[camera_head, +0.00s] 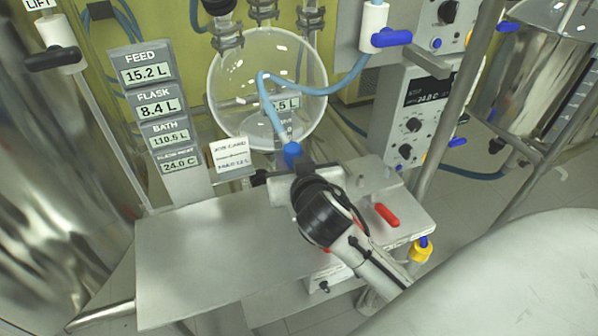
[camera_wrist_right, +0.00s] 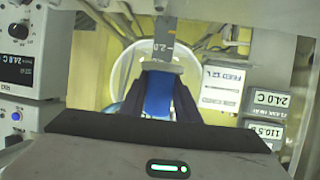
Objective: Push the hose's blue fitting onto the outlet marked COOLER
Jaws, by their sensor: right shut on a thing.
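The hose's blue fitting (camera_head: 291,152) is above the far edge of the steel bench in the head view, with the light blue hose (camera_head: 268,105) rising from it and looping to the upper right. My right gripper (camera_head: 289,168) is at the fitting. In the right wrist view its dark fingers (camera_wrist_right: 160,88) are closed on both sides of the blue fitting (camera_wrist_right: 157,98). I cannot make out an outlet marked COOLER. My left gripper is not in view.
A round glass flask (camera_head: 225,75) hangs behind the fitting. A display post (camera_head: 150,88) and small card (camera_head: 232,158) stand left of it. A control box (camera_head: 408,130) stands right. A red handle (camera_head: 386,215) lies on the bench (camera_head: 200,255), whose left part is clear.

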